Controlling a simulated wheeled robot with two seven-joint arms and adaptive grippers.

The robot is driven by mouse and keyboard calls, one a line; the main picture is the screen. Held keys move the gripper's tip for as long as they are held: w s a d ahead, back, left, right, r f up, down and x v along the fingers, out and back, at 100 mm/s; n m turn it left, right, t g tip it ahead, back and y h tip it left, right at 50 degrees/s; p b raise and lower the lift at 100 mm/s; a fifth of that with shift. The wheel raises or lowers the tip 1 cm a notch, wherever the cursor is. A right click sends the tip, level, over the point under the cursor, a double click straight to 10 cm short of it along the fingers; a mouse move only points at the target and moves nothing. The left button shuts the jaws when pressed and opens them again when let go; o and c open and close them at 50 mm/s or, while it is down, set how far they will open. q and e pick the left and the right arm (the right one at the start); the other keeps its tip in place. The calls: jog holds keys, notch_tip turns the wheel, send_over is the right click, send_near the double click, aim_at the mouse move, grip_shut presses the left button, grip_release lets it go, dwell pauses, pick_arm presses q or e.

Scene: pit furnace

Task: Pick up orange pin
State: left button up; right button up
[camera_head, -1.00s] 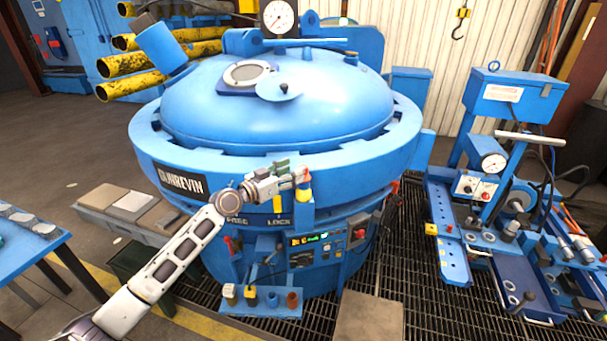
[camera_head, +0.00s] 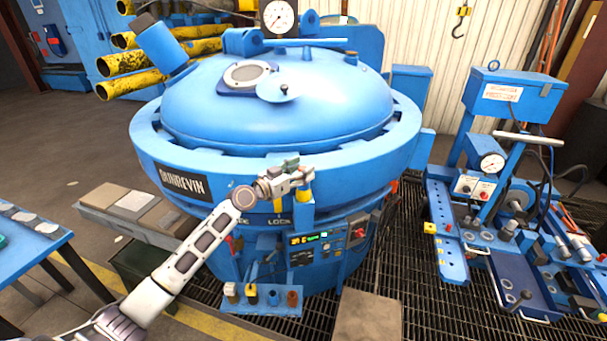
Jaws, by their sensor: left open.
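A small yellow-orange piece (camera_head: 305,195), which looks like the orange pin, stands upright at the top of a blue bracket on the front of the round blue furnace (camera_head: 250,180). My left gripper (camera_head: 306,178) is open at the furnace's front rim, right at the top of this piece. The gripper hides the top of the piece, and I cannot tell whether they touch. My right gripper is not in view.
A small blue shelf (camera_head: 250,308) below holds several small coloured cylinders. A control panel (camera_head: 325,244) with a lit display is on the furnace front. Blue machinery (camera_head: 500,215) stands at right, a blue table (camera_head: 25,245) at left.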

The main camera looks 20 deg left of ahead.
pick_arm(q)
jog(key=shift+w+d, duration=0.3)
jog(key=shift+w, duration=0.2)
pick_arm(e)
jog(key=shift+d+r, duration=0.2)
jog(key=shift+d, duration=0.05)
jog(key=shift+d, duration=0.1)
pick_arm(q)
grip_shut()
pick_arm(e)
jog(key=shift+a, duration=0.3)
pick_arm(q)
jog(key=shift+r, duration=0.15)
jog(key=shift+r, duration=4.85)
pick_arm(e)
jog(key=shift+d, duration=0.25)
